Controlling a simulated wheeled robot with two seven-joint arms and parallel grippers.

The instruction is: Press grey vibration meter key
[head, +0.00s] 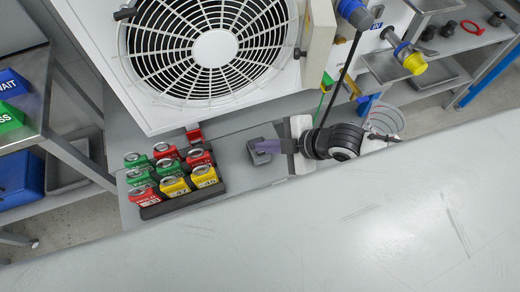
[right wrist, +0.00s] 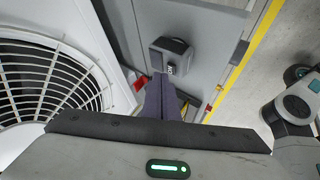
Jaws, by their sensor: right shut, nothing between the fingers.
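The grey vibration meter (head: 259,157) is a small dark grey box on the grey shelf top. In the right wrist view the closed fingertips (right wrist: 160,76) overlap the meter's near edge. I cannot tell whether they touch it, and the key itself is not clear. My left gripper is not in view.
A rack of green, red and yellow lockout tags (head: 172,180) stands left of the meter. A white unit with a round fan grille (head: 215,48) stands just behind. A yellow-and-blue connector (head: 412,62) hangs at right. Bare shelf (head: 232,168) lies between rack and meter.

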